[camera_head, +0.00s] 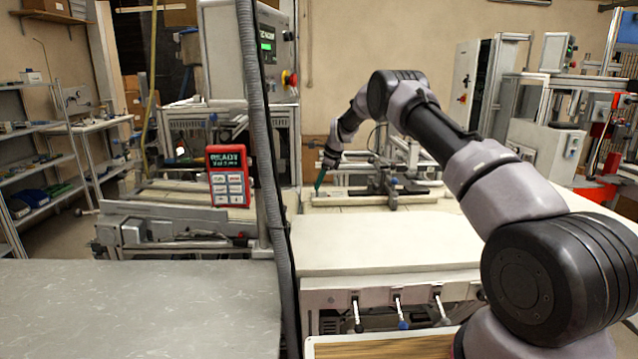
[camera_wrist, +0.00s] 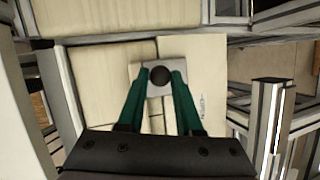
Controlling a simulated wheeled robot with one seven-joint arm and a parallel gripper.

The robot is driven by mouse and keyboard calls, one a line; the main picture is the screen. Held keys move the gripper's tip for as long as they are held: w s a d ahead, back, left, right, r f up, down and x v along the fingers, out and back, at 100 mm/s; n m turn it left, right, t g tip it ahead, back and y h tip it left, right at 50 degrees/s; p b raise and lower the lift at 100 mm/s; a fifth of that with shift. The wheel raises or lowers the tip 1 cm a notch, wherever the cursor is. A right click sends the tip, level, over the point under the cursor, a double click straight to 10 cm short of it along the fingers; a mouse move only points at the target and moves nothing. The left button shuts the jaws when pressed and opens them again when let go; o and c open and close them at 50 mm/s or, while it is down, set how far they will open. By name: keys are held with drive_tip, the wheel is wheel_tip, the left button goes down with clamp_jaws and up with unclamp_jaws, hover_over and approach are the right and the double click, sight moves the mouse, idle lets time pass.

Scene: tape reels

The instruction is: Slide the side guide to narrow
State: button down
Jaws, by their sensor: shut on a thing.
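The knob stands on a small light-grey plate (camera_wrist: 146,69), which I take to be the side guide. The plate lies on a cream surface (camera_wrist: 205,62) with a small dark marking (camera_wrist: 200,106) to the right of the fingers, too small to read. In the head view my gripper (camera_head: 320,180) shows as a small green tip at the left end of the cream worktop's machine (camera_head: 395,180). The knob and plate cannot be made out there.
A red panel reading READY (camera_head: 229,175) stands left of my gripper. A grey vertical post with a hose (camera_head: 262,130) is between them and me. Metal framing surrounds the cream surface in the wrist view. The front of the cream worktop (camera_head: 385,240) is clear.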

drive_tip(key=shift+s+f, duration=0.1)
drive_tip(key=shift+s, duration=0.05)
drive_tip(key=c, duration=0.6)
unclamp_jaws()
drive_tip(key=shift+s, duration=0.1)
drive_tip(key=v, duration=1.1)
